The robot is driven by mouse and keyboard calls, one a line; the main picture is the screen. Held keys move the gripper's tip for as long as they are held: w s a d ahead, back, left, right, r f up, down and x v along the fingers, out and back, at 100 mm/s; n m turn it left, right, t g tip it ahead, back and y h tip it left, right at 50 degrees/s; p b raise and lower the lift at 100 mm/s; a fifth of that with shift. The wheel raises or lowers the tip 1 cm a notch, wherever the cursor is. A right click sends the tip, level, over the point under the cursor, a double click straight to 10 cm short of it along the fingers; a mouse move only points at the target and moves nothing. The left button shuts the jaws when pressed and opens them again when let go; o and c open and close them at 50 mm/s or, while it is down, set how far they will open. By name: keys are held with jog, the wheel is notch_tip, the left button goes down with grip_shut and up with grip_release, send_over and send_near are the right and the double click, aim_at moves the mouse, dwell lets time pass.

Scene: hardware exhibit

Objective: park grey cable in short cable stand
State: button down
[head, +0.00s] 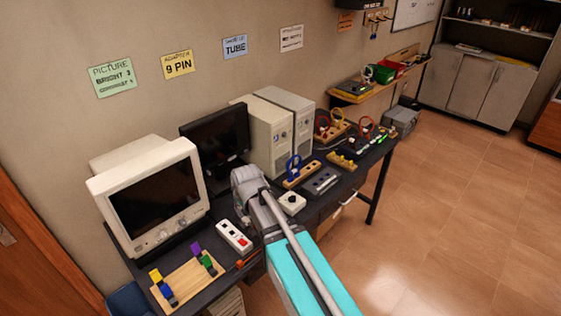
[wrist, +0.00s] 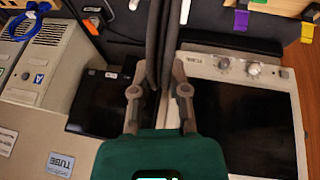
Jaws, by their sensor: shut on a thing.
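My gripper (wrist: 159,72) is shut on a dark grey cable (wrist: 165,40), which runs up out of the wrist view between the fingers. Its ends are out of view. In the head view my arm hides the gripper and the cable. A wooden stand (head: 303,175) with a blue cable looped on it lies on the desk beyond my wrist. Another wooden stand (head: 331,131) with red and yellow cables is farther back, and a yellowish block (head: 342,160) is near it. I cannot tell which is the short cable stand. The blue cable (wrist: 30,25) also shows in the wrist view.
A CRT monitor (head: 150,198), a black monitor (head: 215,138) and two computer towers (head: 268,138) line the wall side of the desk. A board with coloured connectors (head: 187,280), a switch box (head: 234,237) and a dial box (head: 291,203) lie in front. Open floor (head: 440,210) is right.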

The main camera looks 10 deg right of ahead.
aim_at(245, 218)
jog(key=shift+w+f+b, duration=0.1)
jog(key=shift+f+b, duration=2.4)
jog(key=shift+f, duration=0.25)
